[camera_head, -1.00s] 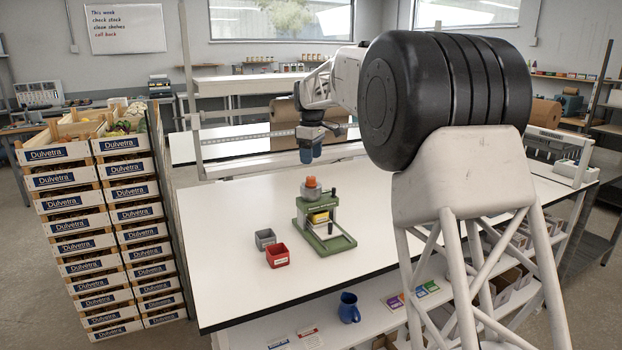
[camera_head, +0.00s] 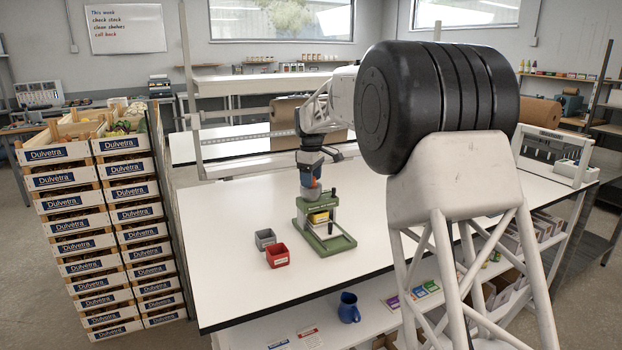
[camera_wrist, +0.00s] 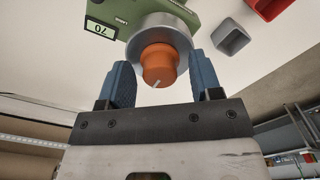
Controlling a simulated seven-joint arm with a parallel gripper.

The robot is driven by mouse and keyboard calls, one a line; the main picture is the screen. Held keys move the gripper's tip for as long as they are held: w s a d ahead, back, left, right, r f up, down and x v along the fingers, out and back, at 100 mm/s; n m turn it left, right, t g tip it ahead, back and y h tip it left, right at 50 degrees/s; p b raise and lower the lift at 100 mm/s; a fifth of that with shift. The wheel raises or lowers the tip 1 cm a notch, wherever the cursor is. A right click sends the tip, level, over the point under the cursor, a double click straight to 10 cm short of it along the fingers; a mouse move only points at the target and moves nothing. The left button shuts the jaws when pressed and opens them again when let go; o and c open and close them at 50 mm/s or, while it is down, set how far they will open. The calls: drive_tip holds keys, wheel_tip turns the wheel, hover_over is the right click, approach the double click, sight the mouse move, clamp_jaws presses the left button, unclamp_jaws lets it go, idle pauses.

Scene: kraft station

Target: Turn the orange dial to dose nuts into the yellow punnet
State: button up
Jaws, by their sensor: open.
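The orange dial (camera_wrist: 160,66) sits on a grey round collar (camera_wrist: 160,28) on top of the green dispenser (camera_head: 325,237). A white mark shows on the dial, and a small display on the dispenser (camera_wrist: 99,28) reads 70 or similar, upside down. My gripper (camera_wrist: 164,82) is open, with its blue fingers on either side of the dial and a visible gap at each. In the head view my gripper (camera_head: 310,190) is at the top of the dispenser and mostly hides the dial. The yellow punnet (camera_head: 318,217) stands inside the dispenser frame, partly hidden.
A red container (camera_head: 277,256) and a grey container (camera_head: 265,239) stand left of the dispenser. The white worktop (camera_head: 225,285) is clear around them. Stacked crates (camera_head: 130,220) stand beyond its left edge. A blue mug (camera_head: 349,308) is on the lower shelf.

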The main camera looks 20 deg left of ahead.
drive_tip(key=c, duration=0.9)
drive_tip(key=shift+c, duration=0.2)
drive_tip(key=shift+f+m, duration=0.1)
drive_tip(key=shift+m, duration=0.3)
drive_tip(key=m, duration=0.3)
drive_tip(key=shift+m, duration=0.3)
drive_tip(key=m, duration=1.3)
drive_tip(key=shift+m, duration=0.3)
